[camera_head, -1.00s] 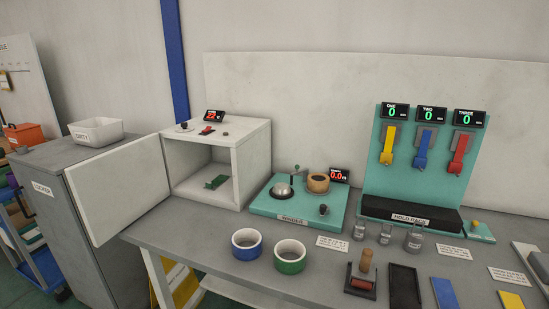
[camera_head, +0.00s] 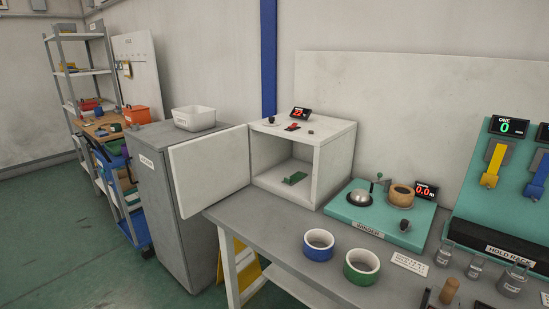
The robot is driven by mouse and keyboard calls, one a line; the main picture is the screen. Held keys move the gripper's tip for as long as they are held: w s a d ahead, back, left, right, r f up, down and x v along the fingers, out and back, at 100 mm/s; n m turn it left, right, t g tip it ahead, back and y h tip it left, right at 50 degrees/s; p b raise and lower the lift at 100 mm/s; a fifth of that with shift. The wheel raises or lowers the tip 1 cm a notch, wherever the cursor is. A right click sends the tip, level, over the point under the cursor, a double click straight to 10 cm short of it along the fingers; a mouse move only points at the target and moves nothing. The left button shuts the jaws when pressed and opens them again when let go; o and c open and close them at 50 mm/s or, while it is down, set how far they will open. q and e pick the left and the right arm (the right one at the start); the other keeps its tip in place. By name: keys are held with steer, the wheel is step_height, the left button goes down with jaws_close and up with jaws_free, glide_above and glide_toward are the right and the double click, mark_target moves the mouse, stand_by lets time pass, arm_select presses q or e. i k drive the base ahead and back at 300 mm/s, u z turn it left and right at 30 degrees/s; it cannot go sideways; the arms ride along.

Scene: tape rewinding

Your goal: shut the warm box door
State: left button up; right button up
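The warm box (camera_head: 333,168) is a white cabinet at the back left of the grey table. Its white door (camera_head: 208,171) stands wide open, swung out to the left past the table's edge. A small green item (camera_head: 295,178) lies on the floor inside the box. A small display with red digits (camera_head: 300,113) and controls sit on the box's top. Neither of my grippers is in view.
A green winder (camera_head: 375,214), a blue tape roll (camera_head: 318,245) and a green tape roll (camera_head: 361,266) are on the table (camera_head: 262,225). A grey locker (camera_head: 165,200) with a white bin (camera_head: 194,118) stands behind the door. Green floor (camera_head: 60,245) is clear at left.

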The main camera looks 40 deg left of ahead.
mark_target(207, 169)
steer(key=u, duration=2.8)
steer(key=i, duration=3.1)
steer(key=z, duration=3.5)
steer(key=k, duration=0.85)
steer(key=u, duration=0.05)
